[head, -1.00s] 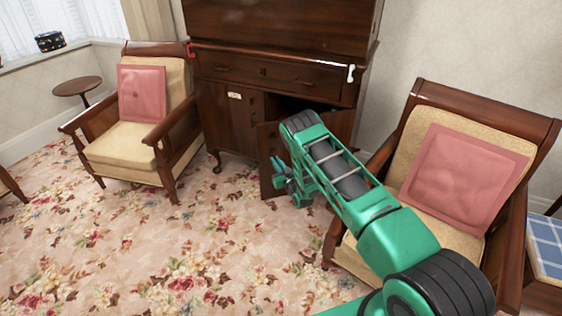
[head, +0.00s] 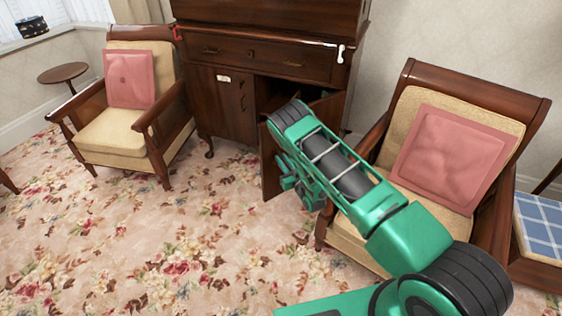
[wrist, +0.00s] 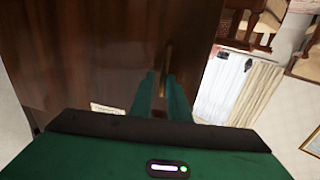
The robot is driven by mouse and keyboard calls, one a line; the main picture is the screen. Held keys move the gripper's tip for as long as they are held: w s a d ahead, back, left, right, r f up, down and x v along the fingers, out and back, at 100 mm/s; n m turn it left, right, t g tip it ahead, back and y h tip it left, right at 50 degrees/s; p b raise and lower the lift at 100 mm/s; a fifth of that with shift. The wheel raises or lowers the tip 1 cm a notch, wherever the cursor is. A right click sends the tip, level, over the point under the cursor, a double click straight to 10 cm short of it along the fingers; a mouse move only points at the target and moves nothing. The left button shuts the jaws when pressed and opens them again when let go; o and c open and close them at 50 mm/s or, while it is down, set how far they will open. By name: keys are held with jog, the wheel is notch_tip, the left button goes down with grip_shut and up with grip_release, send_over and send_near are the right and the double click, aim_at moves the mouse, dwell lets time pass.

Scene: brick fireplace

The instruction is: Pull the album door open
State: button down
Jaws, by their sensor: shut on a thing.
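The album door (head: 269,165) is the right-hand door of the dark wooden cabinet (head: 226,115). It stands swung out from the cabinet front, and a dark gap shows behind it. In the wrist view the door's brown panel (wrist: 85,55) fills the left and middle, with an upright brass handle (wrist: 166,68) near its edge. My gripper (wrist: 160,90) has its two green fingers on either side of the handle, shut on it. A pale label (wrist: 108,109) shows low on the panel. In the head view my green arm hides the handle and much of the door.
An armchair with a pink cushion (head: 450,155) stands at the right, close to my arm and the door. Another armchair (head: 115,135) stands left of the cabinet. A small round table (head: 62,73) is at the far left. The flowered carpet (head: 130,240) in front is clear.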

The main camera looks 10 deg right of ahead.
jog(key=shift+w+d, duration=0.15)
jog(key=shift+d, duration=0.8)
jog(key=c, duration=1.9)
grip_release()
jog(key=shift+o, duration=0.2)
jog(key=shift+w+a, duration=0.1)
jog(key=shift+a, duration=0.05)
jog(key=shift+r, duration=0.1)
jog(key=s+a+r, duration=0.6)
jog(key=a+r, duration=0.4)
jog(key=shift+s+a+r, duration=0.15)
jog(key=shift+r, duration=0.25)
